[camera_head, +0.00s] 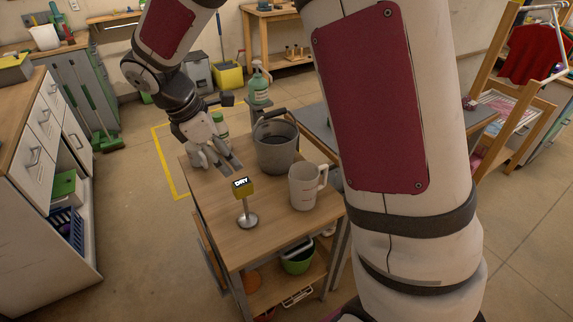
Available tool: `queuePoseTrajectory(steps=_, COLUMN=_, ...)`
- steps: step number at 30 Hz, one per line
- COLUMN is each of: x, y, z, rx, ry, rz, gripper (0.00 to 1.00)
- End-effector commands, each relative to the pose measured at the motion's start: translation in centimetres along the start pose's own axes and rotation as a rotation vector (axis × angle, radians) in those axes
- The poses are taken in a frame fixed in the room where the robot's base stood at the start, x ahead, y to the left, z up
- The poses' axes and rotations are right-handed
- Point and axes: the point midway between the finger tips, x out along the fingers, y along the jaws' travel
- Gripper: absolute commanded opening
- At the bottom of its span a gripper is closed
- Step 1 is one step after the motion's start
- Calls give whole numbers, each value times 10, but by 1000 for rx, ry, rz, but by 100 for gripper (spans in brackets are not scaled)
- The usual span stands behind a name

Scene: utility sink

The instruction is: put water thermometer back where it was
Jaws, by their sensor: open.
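My gripper (232,165) is open, low over the left part of a wooden table (212,187), pointing down and right. I cannot make out a water thermometer in this view. A grey bucket (278,153) with a dark raised handle stands to the right of my gripper. A translucent measuring jug (304,187) stands in front of the bucket. A small yellow-and-black sign reading "DRY" (241,188) stands on a round metal base, just in front of my gripper. A bottle with a green cap (220,124) is partly hidden behind my gripper.
A green spray bottle (259,85) stands behind the bucket. A lower shelf holds a green-and-black tub (297,260). My arm hides part of the table's right side. A drawer cabinet (45,150) stands at left, with open floor between. The table's front left is clear.

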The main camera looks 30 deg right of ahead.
Motion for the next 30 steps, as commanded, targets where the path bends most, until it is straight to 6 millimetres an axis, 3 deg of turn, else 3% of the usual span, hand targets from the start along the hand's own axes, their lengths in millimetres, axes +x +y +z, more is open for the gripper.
queuePoseTrajectory(steps=6, x=-53, y=-48, z=53, rx=360, ry=63, rz=50, gripper=46)
queuePoseTrajectory(steps=15, x=-95, y=-130, z=101, rx=880, ry=239, rz=75, gripper=46)
queuePoseTrajectory(steps=24, x=-108, y=-202, z=116, rx=1329, ry=489, rz=34, gripper=46)
queuePoseTrajectory(steps=30, x=-108, y=-223, z=115, rx=1467, ry=588, rz=-2, gripper=46)
